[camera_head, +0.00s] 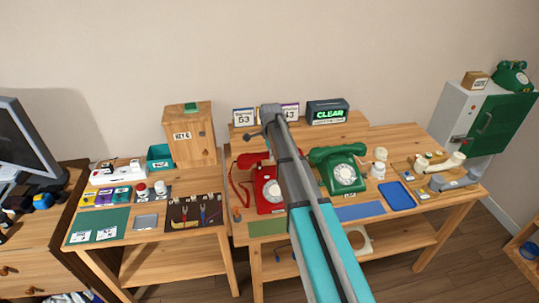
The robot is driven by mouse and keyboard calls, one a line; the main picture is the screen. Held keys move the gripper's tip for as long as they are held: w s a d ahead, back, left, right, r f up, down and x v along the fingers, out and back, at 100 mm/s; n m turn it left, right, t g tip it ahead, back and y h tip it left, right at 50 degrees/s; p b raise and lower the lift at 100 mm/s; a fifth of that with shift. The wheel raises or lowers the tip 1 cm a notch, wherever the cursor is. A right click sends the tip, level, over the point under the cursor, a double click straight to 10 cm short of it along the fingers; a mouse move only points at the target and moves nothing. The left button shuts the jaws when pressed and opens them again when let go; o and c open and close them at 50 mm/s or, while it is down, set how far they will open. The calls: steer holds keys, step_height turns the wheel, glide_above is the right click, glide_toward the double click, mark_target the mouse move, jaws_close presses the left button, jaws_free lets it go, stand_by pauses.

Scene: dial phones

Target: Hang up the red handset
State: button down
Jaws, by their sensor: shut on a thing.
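The red phone (265,202) stands on the right-hand table, with its white dial partly covered by my arm. The left part of the red handset (250,159) shows at the back of the phone, and its red cord curls down on the left. The rest of the handset is hidden behind my arm. I cannot tell whether it touches the cradle. My gripper is mostly hidden behind the grey arm link, at the handset, and is shut on it.
A green phone (342,176) with its handset on stands just right of my arm. A blue tray (398,195) and a cream handset (446,163) lie farther right. A CLEAR display (328,112) and number cards stand on the shelf behind. A wooden KEY 6 box (190,136) stands left.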

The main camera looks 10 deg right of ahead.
mark_target(270, 170)
steer(key=shift+f+b, duration=1)
steer(key=shift+f, duration=0.3)
steer(key=shift+f+b, duration=1.05)
steer(key=shift+b, duration=0.05)
stand_by(1.1)
steer(key=shift+c, duration=1)
jaws_free()
steer(key=shift+r, duration=0.1)
